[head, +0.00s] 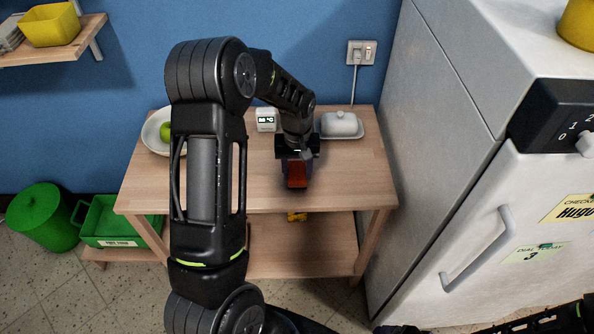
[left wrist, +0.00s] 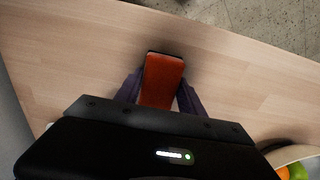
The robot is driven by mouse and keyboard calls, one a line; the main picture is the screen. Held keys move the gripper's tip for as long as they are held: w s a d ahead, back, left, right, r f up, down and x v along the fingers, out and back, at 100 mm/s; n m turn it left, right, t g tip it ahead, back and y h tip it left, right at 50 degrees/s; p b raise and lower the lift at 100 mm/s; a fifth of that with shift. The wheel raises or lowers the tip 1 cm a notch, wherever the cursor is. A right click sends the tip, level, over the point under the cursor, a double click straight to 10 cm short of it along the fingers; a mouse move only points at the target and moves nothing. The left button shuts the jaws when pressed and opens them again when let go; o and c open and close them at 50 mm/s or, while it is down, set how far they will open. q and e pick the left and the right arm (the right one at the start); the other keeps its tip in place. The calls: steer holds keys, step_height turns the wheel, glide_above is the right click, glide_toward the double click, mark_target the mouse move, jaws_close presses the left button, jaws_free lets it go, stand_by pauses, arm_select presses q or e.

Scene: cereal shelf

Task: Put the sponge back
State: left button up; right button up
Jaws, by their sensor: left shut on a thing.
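The sponge (head: 297,176) looks like a small orange-red block with a dark edge. It also shows in the left wrist view (left wrist: 162,80). My left gripper (head: 297,166) is over the wooden table top and is shut on it, with one purple-grey finger (left wrist: 130,88) on each side. I cannot tell whether the sponge touches the table top. My right gripper is not clearly seen; only a part of my right arm shows at the lower right of the head view.
The wooden table (head: 345,185) also holds a bowl with green fruit (head: 152,133), a white clock (head: 265,120) and a butter dish (head: 341,125). A yellow thing (head: 297,217) is on the lower shelf. The fridge (head: 430,150) stands right; a green crate (head: 105,222) is left.

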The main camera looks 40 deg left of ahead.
mark_target(297, 171)
arm_select(q)
steer(key=shift+f, duration=0.25)
steer(key=shift+f, duration=0.25)
steer(key=o, duration=1.3)
steer(key=shift+r, duration=0.15)
step_height(297, 171, up, 12)
steer(key=shift+r+b, duration=0.1)
steer(key=shift+b, duration=0.5)
steer(key=shift+s, duration=0.1)
